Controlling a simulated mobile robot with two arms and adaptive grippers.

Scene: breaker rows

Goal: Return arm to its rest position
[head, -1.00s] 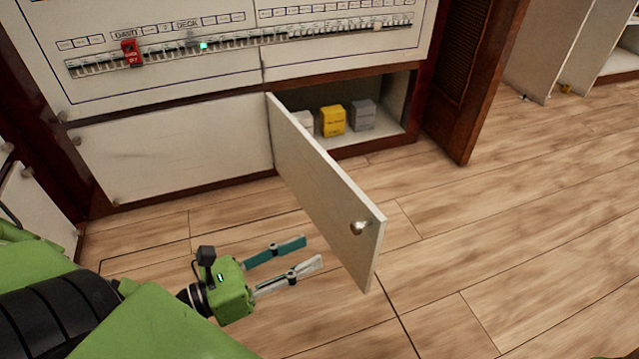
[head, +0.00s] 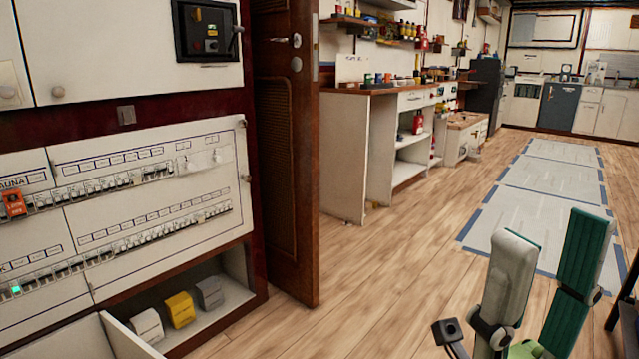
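My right gripper (head: 551,228) stands upright at the lower right of the head view, its fingertips pointing up. One finger is pale grey and the other is green. The fingers are apart, with nothing between them. It is over the wooden floor, well clear of the breaker panel (head: 150,215). The rest of the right arm is cut off by the bottom edge. My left gripper and arm are not in the picture.
The open lower cupboard door (head: 125,340) shows at the bottom left. Grey and yellow boxes (head: 180,309) sit inside the cupboard. A brown wooden door (head: 292,150) stands open beside the panel. A workbench (head: 360,150) and floor mats (head: 545,180) lie beyond; floor between is clear.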

